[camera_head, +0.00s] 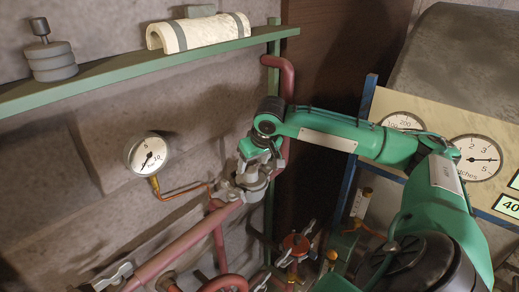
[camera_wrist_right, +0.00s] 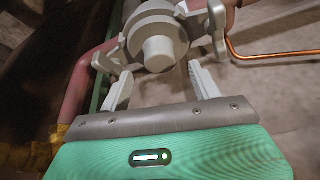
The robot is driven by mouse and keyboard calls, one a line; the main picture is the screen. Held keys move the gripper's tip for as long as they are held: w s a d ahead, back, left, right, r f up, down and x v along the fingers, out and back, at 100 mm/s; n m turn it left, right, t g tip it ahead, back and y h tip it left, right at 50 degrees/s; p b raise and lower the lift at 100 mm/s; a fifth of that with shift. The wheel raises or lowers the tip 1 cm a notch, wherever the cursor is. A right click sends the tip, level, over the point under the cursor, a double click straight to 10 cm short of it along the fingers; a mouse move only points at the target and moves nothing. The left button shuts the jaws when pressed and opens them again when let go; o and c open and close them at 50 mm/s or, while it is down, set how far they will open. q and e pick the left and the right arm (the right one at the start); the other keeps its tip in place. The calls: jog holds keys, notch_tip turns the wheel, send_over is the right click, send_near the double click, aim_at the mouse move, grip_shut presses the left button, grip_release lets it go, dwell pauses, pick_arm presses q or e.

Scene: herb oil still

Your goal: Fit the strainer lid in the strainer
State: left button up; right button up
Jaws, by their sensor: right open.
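The strainer (camera_head: 252,190) is a grey fitting on the red pipe at the middle of the head view. It also shows in the right wrist view (camera_wrist_right: 128,48), with grey lugs at its sides. A round grey disc with a stubby central knob (camera_wrist_right: 158,53), which looks like the strainer lid, lies over its mouth; I cannot tell if it is fully seated. My right gripper (camera_head: 255,165) is at the strainer. In the right wrist view its fingers (camera_wrist_right: 160,80) are open, spread either side of the knob and apart from it. My left gripper is not in view.
A pressure gauge (camera_head: 148,155) on a copper tube (camera_wrist_right: 275,56) stands close to the strainer. Red pipes (camera_head: 185,240) and valves (camera_head: 295,245) lie below. A green shelf (camera_head: 130,70) runs above, and a gauge panel (camera_head: 440,115) stands at the right.

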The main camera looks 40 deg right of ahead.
jog(key=w+d+r+p+v, duration=0.1)
jog(key=p+v, duration=0.4)
jog(key=v, duration=1.2)
jog(key=shift+w+a, duration=0.25)
jog(key=shift+w, duration=0.45)
